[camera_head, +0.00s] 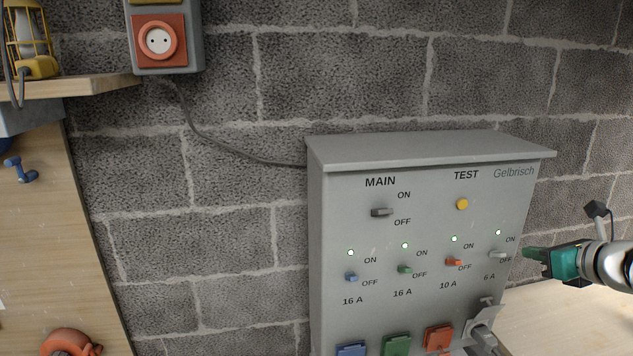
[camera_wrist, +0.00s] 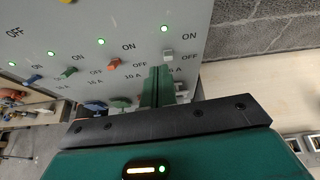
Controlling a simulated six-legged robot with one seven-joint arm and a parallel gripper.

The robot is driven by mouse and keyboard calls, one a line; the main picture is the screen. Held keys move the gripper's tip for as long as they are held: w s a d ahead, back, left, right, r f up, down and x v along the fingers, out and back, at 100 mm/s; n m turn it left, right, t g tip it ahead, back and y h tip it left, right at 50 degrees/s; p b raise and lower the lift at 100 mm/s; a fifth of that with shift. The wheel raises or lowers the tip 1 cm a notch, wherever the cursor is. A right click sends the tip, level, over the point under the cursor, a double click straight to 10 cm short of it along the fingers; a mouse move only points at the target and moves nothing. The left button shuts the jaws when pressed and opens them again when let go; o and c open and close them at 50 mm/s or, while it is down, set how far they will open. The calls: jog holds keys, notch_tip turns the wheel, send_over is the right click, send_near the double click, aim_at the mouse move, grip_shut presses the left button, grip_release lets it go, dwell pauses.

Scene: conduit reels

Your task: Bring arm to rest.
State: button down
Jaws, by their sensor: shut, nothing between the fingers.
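My gripper (camera_head: 535,254) is green and shows at the right edge of the head view, its fingertips beside the right side of the grey switch panel (camera_head: 440,225). It also shows in the wrist view (camera_wrist: 158,78), with its fingers together and empty. The fingertips are close to the grey 6 A switch (camera_head: 498,254); I cannot tell whether they touch it. In the wrist view that switch (camera_wrist: 168,55) stands just beyond the fingertips. The blue (camera_head: 351,277), green (camera_head: 405,268) and orange (camera_head: 453,261) switches are in the same row, each under a lit green lamp.
A grey MAIN switch (camera_head: 382,212) and a yellow TEST button (camera_head: 462,204) are above the row. Coloured sockets (camera_head: 397,345) stick out below. A wooden shelf (camera_head: 95,85) with a yellow caged lamp (camera_head: 32,45) is at left. A pale wooden surface (camera_head: 570,320) lies at right.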

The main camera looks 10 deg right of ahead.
jog(key=s+a+f+n+g+y, duration=0.1)
jog(key=s+a+f+n+g, duration=0.15)
jog(key=a+n, duration=0.85)
jog(key=s+a+f+n+g+y, duration=0.1)
jog(key=a+f+n+g+y, duration=0.15)
jog(key=a+n, duration=0.75)
jog(key=s+a+f+n+g+h, duration=0.2)
jog(key=s+a+f+n+h, duration=0.2)
jog(key=s+a+n, duration=0.6)
jog(key=a+n, duration=0.3)
jog(key=a, duration=0.1)
jog(key=shift+s+f+n, duration=0.2)
jog(key=shift+s+n, duration=0.2)
